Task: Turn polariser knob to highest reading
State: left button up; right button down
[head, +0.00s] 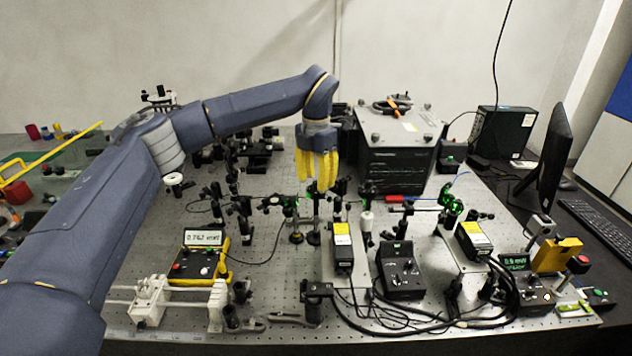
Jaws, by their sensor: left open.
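My left gripper (321,186) has yellow fingers that point down over the middle of the optical bench. It is open, and I see nothing between its fingers. Just below it stand small dark optic mounts on posts (296,215), with green light spots on some of them. I cannot tell which mount carries the polariser knob; the fingers may hide part of it. A yellow-framed power meter (205,258) stands at the left front. Its lit display seems to read about 0.76 mW, but the digits are blurred. My right gripper is not in view.
Mounts crowd the perforated bench (270,290). A black controller (401,272) and a yellow-labelled box (343,246) stand at the front with loose cables. A large dark instrument (397,150) stands behind the gripper's right. A small lit display (514,263) and monitor (553,160) are at right.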

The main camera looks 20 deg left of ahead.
pick_arm(q)
jog(key=shift+f, duration=0.4)
grip_shut()
dwell(0.4)
